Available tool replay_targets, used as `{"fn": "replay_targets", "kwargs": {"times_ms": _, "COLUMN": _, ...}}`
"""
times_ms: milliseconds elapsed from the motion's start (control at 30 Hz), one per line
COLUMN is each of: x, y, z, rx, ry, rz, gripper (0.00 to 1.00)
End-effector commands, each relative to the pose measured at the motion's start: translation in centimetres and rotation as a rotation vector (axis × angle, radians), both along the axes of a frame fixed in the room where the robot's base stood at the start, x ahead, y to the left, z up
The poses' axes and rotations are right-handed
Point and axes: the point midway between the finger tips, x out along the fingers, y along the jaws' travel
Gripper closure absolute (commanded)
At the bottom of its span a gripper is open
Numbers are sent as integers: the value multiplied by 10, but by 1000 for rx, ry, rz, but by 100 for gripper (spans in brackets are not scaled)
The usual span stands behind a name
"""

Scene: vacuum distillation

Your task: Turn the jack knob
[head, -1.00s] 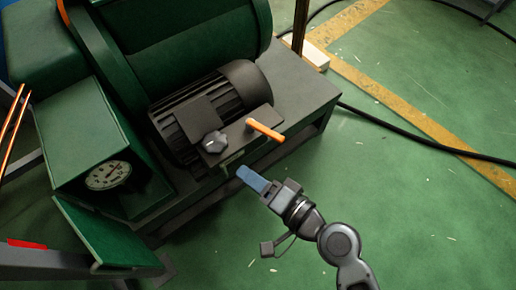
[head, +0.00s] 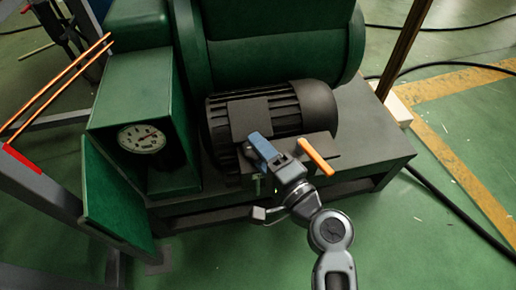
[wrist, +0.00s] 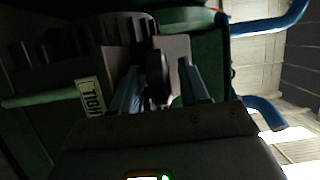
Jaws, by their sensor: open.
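The jack knob (wrist: 157,78) is a dark knob seen edge-on in the wrist view, in front of a grey plate. It sits between the two blue fingers of my gripper (wrist: 161,88), with a gap visible on each side. In the head view my gripper (head: 262,149) is over the front of the black motor, and it hides the knob. The fingers are open around the knob. Whether either finger touches it cannot be told from the dark wrist picture.
An orange-handled lever (head: 316,157) stands just right of my gripper. The ribbed black motor (head: 290,108) is behind it on a dark bench (head: 372,150). A round gauge (head: 141,139) and an open green panel (head: 112,205) are on the left.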

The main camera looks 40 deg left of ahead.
Motion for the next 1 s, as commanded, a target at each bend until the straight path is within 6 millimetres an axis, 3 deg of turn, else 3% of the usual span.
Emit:
{"fn": "replay_targets", "kwargs": {"times_ms": 400, "x": 3, "y": 8, "z": 0, "rx": 0, "ry": -1, "rz": -2, "gripper": 56}}
{"fn": "replay_targets", "kwargs": {"times_ms": 867, "x": 3, "y": 8, "z": 0, "rx": -1, "ry": -1, "rz": -2, "gripper": 100}}
{"fn": "replay_targets", "kwargs": {"times_ms": 1000, "x": 3, "y": 8, "z": 0, "rx": -1, "ry": -1, "rz": -3, "gripper": 100}}
